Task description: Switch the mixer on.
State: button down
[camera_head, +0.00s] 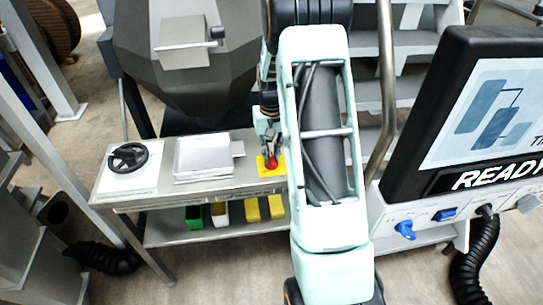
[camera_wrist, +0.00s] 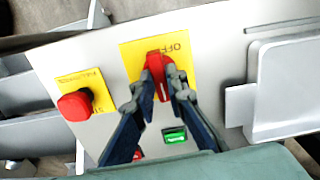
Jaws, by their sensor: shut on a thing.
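A red rotary switch handle (camera_wrist: 157,66) sits on a yellow plate (camera_wrist: 131,56) with the word OFF, upside down in the wrist view. My gripper (camera_wrist: 160,80) is closed on this handle, one finger on each side. The handle points roughly toward the OFF word. In the head view, my gripper (camera_head: 270,143) reaches down over the red handle (camera_head: 270,162) at the right end of a grey panel table. Beside the switch are a green lit button (camera_wrist: 174,135) and a red button (camera_wrist: 138,153), partly hidden by a finger. I cannot tell for sure which machine is the mixer.
A red mushroom button (camera_wrist: 75,105) on a yellow plate stands close to the switch. A grey raised box (camera_head: 203,157) and a black handwheel (camera_head: 128,157) share the table (camera_head: 150,196). A dark hopper (camera_head: 190,80) stands behind; a READY screen (camera_head: 470,130) is at right.

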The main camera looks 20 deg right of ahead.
aim_at(271, 158)
jog(key=shift+m, duration=0.4)
jog(key=c, duration=1.9)
grip_release()
jog(key=shift+c, duration=0.2)
jog(key=shift+r, duration=0.1)
notch_tip(271, 158, up, 12)
